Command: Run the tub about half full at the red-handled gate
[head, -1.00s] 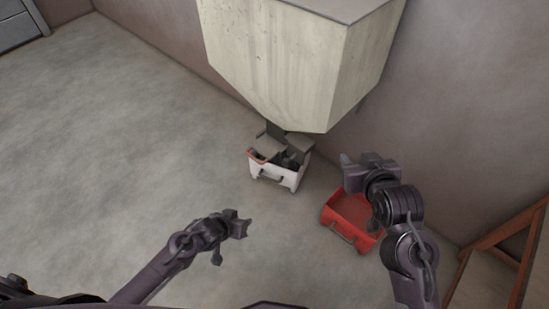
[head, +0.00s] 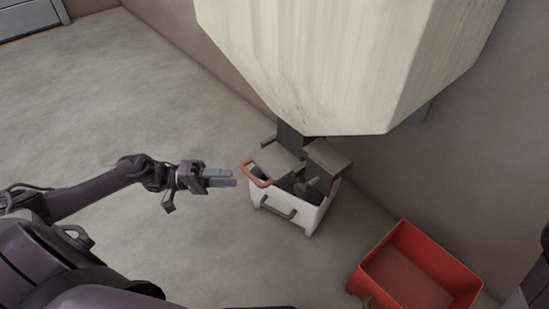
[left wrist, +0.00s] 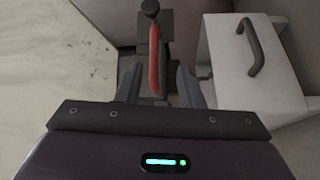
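The red handle (head: 257,174) of a gate sticks out at the left of the dark chute parts under the big pale hopper (head: 345,60). A white tub (head: 305,217) with a dark front handle stands on the floor below the chutes; its inside is mostly hidden. My left gripper (head: 235,178) is open and empty, a little left of the red handle and pointing at it. In the left wrist view the red handle (left wrist: 155,60) shows between the spread fingers (left wrist: 160,88), with the white tub (left wrist: 240,85) at right. My right gripper is out of view.
An open red tub (head: 458,277) stands on the floor at lower right and looks empty. A second dark lever (head: 313,186) sits right of the red handle. The wall is close behind the hopper. The floor at left is clear.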

